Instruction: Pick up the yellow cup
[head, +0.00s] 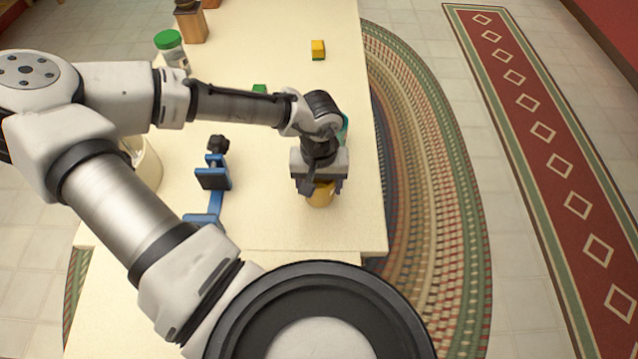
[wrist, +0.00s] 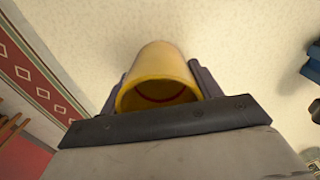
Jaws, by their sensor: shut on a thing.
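The yellow cup (head: 321,195) is near the front right of the cream table, below my gripper (head: 319,186), which hides most of it in the head view. In the wrist view the cup (wrist: 160,78) sits between the two dark fingers of my gripper (wrist: 160,90), one on each side. Its open mouth faces the camera, and a reddish curve shows inside. My gripper is shut on the cup. I cannot tell whether the cup touches the table.
A blue clamp (head: 213,180) stands on the table (head: 275,228) left of my gripper. A green-lidded jar (head: 170,46) and a yellow-and-green block (head: 318,49) are farther back. A teal thing is partly hidden behind my wrist. The table's right edge is close.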

